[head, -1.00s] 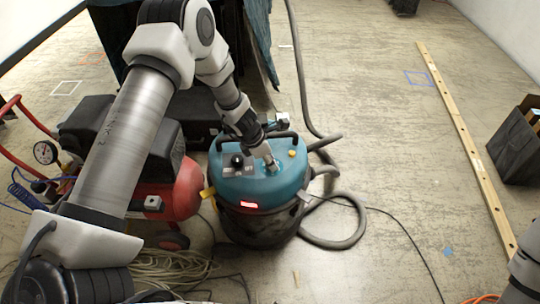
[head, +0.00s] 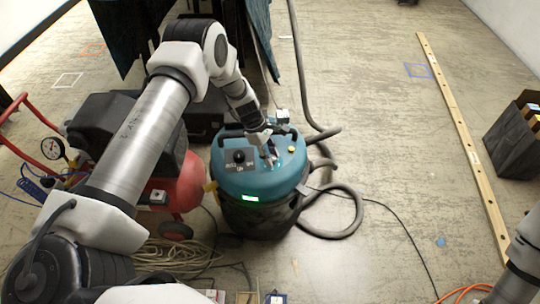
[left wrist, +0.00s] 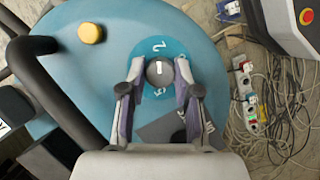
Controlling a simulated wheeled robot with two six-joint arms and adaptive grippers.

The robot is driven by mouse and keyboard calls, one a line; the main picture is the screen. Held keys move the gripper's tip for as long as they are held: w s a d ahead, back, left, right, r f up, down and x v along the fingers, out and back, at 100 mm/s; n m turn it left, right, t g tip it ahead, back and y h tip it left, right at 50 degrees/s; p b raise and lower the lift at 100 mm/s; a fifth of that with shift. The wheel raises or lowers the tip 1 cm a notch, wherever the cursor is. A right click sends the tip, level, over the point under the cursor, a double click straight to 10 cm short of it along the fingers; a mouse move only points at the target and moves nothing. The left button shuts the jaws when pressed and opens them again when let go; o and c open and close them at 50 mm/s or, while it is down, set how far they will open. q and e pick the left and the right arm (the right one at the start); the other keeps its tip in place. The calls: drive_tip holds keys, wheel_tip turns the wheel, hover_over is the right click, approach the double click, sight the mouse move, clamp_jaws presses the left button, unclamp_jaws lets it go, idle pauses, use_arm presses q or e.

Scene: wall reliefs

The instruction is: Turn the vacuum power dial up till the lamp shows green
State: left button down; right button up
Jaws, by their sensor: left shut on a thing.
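The teal shop vacuum (head: 285,180) stands on the floor with a black lower drum. Its lamp (head: 250,198) on the front shows green. My left gripper (head: 270,160) reaches down onto the vacuum's lid. In the left wrist view, the gripper (left wrist: 158,88) is shut around the grey power dial (left wrist: 159,72), with a finger on each side of it. The dial has a white pointer mark, and printed numbers show around it on a darker teal disc. In the head view the gripper mostly hides the dial. My right gripper is not in view; only part of my right arm shows at the lower right.
A yellow button (left wrist: 91,33) and a black handle (left wrist: 60,90) are on the lid close to the gripper. A grey hose (head: 345,232) loops right of the vacuum. A red compressor (head: 175,190) stands left. Open floor lies to the right, before a long wooden strip (head: 465,145).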

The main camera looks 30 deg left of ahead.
use_arm(q)
drive_tip(key=shift+m, duration=0.4)
drive_tip(key=c, duration=0.8)
unclamp_jaws()
drive_tip(key=shift+c, duration=0.2)
drive_tip(key=v, duration=1.2)
drive_tip(key=shift+w, duration=0.15)
